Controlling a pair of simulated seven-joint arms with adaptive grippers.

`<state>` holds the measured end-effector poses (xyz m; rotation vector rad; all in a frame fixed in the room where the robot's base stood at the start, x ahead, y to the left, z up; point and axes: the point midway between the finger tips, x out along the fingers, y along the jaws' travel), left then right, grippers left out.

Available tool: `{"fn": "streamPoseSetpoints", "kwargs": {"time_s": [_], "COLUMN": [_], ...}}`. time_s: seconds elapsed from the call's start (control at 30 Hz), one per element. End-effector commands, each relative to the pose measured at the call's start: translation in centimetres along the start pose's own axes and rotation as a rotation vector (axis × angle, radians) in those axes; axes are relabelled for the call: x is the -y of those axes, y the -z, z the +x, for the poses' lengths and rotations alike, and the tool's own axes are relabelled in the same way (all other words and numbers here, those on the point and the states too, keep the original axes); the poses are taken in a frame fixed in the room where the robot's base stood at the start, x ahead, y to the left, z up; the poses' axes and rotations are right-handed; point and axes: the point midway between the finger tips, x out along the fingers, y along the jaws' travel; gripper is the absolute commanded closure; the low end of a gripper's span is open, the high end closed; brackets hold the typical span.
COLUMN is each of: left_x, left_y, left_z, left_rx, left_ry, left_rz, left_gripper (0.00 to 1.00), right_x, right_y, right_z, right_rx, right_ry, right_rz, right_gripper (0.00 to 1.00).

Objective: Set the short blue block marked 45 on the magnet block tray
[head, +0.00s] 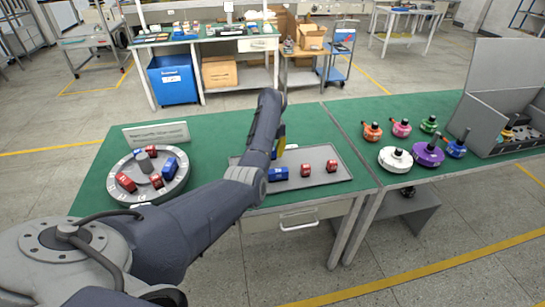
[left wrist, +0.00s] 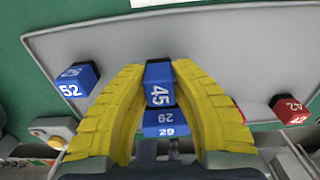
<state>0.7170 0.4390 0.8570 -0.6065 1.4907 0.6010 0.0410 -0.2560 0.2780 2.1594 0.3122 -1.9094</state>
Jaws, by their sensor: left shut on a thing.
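The short blue block marked 45 (left wrist: 159,88) is between the yellow fingertips of my left gripper (left wrist: 162,80) in the left wrist view, and the gripper is shut on it. The block is over the grey magnet block tray (left wrist: 235,45); I cannot tell if it touches the tray. In the head view, a yellow finger of my left gripper (head: 280,141) shows behind my arm above the tray (head: 327,155). A blue block marked 29 (left wrist: 160,124) lies close to the held block. My right gripper is not in view.
A blue block marked 52 (left wrist: 77,80) is left of the gripper. A red block marked 42 (left wrist: 292,109) is at the right; another red block (head: 306,170) sits between. A round fixture (head: 117,165) with red and blue blocks stands left. Colourful hub motors (head: 427,154) stand right.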

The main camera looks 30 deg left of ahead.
Motion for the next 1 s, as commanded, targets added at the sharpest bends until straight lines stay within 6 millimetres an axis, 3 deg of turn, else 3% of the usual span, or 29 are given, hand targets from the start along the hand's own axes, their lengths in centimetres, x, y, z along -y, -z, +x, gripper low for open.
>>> {"fn": "streamPoseSetpoints", "kwargs": {"time_s": [0.2,0.67,0.7,0.87,1.0], "left_x": [0.0,0.0,0.0,0.0,0.0], "left_y": [0.0,0.0,0.0,-0.1,-0.1], "left_z": [1.8,2.2,2.2,2.2,2.2], "left_rx": [0.001,0.001,0.001,0.001,0.001], "left_ry": [0.0,0.001,0.001,0.001,0.001], "left_rz": [0.001,-0.001,-0.001,-0.001,-0.001], "left_gripper": [1.0,1.0,0.73,0.56,0.56], "right_x": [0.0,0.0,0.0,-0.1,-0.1], "right_y": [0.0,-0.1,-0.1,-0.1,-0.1], "right_z": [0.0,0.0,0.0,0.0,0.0], "right_rx": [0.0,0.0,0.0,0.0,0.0], "right_ry": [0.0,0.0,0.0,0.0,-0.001], "right_rz": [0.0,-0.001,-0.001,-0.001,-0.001], "right_gripper": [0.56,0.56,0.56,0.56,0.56]}}
